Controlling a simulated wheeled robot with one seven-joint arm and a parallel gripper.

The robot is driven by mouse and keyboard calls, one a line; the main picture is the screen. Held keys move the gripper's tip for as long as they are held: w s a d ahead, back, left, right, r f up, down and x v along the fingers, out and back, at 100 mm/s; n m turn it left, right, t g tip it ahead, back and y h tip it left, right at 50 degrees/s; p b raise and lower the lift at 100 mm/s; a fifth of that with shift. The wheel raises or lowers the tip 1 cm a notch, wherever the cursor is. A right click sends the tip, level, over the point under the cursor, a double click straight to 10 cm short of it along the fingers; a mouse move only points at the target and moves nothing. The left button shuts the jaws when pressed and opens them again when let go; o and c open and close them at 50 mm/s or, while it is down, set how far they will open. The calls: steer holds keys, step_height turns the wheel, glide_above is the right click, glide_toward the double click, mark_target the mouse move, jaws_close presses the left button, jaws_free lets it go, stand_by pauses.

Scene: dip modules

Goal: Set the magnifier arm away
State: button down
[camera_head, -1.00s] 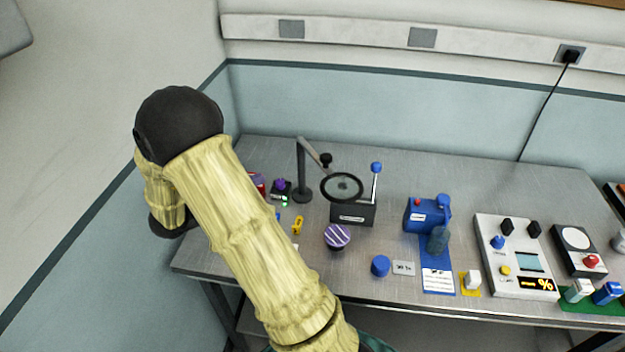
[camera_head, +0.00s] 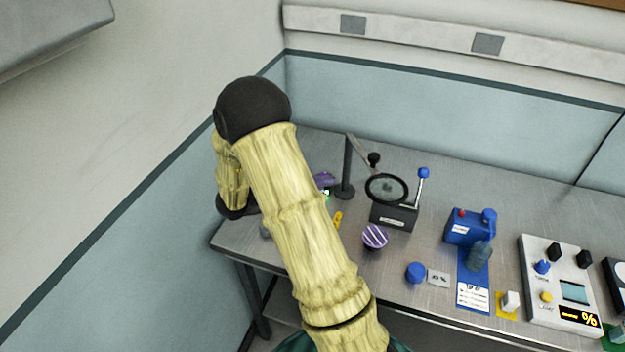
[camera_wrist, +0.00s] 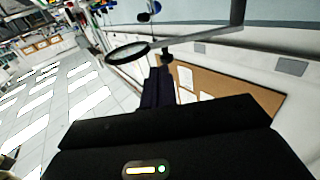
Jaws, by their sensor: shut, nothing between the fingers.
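The magnifier arm has a dark upright post (camera_head: 348,168), a short grey link with a black knob, and a round black-rimmed lens (camera_head: 386,188). In the head view the lens hangs out to the right of the post, over a black box. In the wrist view the lens (camera_wrist: 128,53) shows edge-on beyond the fingers, with its link (camera_wrist: 190,38) running right to the post (camera_wrist: 237,12). My gripper (camera_wrist: 157,82) is shut and empty, apart from the lens and link in that picture. In the head view my arm hides most of the gripper's area.
A black box with a blue-knobbed lever (camera_head: 394,216) stands under the lens. A purple striped round item (camera_head: 375,237), a blue cap (camera_head: 416,272), a blue device (camera_head: 466,228) and a white meter panel (camera_head: 562,290) stand to the right.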

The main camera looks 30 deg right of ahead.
mark_target(371, 170)
steer(key=p+x, duration=0.2)
steer(key=x, duration=0.6)
steer(key=shift+s+d+r+p, duration=0.15)
steer(key=shift+d+p, duration=0.15)
steer(key=shift+d, duration=0.45)
steer(key=shift+d, duration=0.1)
